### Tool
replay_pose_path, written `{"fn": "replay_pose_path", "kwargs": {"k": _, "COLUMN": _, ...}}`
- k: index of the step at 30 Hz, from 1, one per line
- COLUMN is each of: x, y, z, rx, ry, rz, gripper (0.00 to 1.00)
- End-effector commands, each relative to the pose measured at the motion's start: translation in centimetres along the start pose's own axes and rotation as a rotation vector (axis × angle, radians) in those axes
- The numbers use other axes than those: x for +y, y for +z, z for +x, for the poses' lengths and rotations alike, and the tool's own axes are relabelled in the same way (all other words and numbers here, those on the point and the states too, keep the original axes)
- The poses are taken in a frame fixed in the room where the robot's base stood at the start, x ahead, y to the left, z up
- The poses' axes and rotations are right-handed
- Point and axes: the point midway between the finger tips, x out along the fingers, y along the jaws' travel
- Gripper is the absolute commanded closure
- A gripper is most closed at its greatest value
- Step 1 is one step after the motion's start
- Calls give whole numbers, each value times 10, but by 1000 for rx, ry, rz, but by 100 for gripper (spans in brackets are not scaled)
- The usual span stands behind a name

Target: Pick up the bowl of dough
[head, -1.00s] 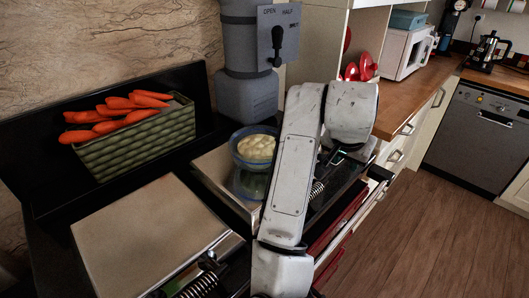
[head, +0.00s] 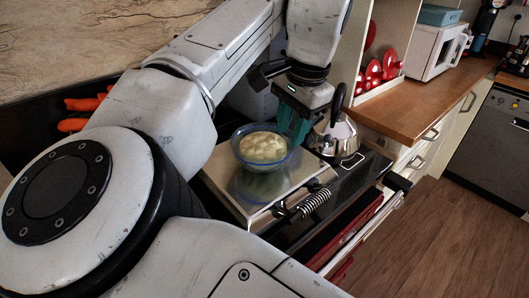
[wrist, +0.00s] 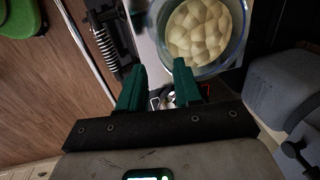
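The bowl of dough (head: 262,148) is clear glass with a bluish rim and pale, lumpy dough inside. It stands upright on a square metal lid (head: 222,183) on the range. My gripper (head: 293,130) has green fingers and hangs just behind and right of the bowl in the head view. In the wrist view the two fingers of my gripper (wrist: 158,68) are spread with nothing between them. The bowl of dough (wrist: 206,30) shows there just past the right fingertip; whether they touch is unclear.
A metal kettle (head: 335,135) stands close to the right of my gripper. Coiled-spring lid handles (head: 308,203) stick out at the range's front. Carrots (head: 80,108) show partly behind my arm. A wooden counter (head: 415,110) with a white microwave (head: 432,50) lies to the right.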

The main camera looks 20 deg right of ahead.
Motion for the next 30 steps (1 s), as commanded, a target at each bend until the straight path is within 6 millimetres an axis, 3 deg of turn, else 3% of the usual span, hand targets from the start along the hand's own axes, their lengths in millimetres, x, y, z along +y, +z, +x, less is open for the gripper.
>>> {"fn": "replay_pose_path", "kwargs": {"k": 4, "x": 0, "y": 0, "z": 23, "rx": 0, "ry": 2, "rz": -1, "gripper": 66}}
{"fn": "replay_pose_path", "kwargs": {"k": 13, "x": -1, "y": 0, "z": 47, "rx": 0, "ry": 1, "rz": -1, "gripper": 66}}
{"fn": "replay_pose_path", "kwargs": {"k": 21, "x": -3, "y": 0, "z": 83, "rx": 1, "ry": 0, "rz": 0, "gripper": 66}}
{"fn": "replay_pose_path", "kwargs": {"k": 30, "x": -3, "y": -1, "z": 90, "rx": 2, "ry": -1, "rz": 0, "gripper": 66}}
